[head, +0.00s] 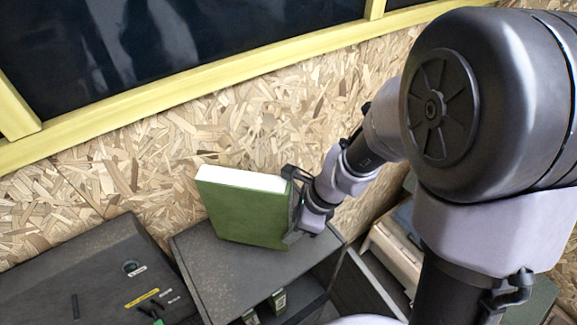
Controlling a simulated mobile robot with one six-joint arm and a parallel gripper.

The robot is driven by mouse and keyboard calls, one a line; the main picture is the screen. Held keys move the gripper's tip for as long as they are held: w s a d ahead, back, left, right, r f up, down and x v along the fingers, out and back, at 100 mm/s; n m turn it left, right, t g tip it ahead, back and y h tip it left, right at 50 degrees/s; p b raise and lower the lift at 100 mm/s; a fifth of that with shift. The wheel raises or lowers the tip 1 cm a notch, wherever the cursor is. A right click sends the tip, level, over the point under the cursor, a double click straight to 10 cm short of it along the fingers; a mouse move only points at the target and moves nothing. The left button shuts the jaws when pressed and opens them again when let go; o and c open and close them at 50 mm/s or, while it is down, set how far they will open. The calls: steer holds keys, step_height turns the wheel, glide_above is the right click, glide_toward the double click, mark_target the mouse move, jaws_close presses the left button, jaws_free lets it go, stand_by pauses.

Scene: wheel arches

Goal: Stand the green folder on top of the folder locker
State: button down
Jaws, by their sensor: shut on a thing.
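The green folder (240,213) is upright with its white page edge facing up, at the middle of the head view. My gripper (292,208) is shut on its right edge. The folder is over the dark grey top of the folder locker (215,275), near the wall side. Its lower edge looks at or very close to the top; I cannot tell whether it touches. The locker's front is open, with small green items (277,300) inside.
A dark cabinet (90,275) with labels stands to the left. A wooden chipboard wall (130,170) rises right behind the locker, below a yellow-framed window (190,40). A pale wooden piece (392,250) stands to the right. The locker top's front part is bare.

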steer(key=shift+w+f+b, duration=0.15)
steer(key=shift+f+b, duration=0.1)
steer(key=shift+f, duration=0.65)
steer(key=shift+w+f+b, duration=0.15)
steer(key=shift+f+b, duration=0.05)
steer(key=shift+f, duration=0.7)
steer(key=shift+f, duration=0.2)
steer(key=c, duration=0.8)
jaws_free()
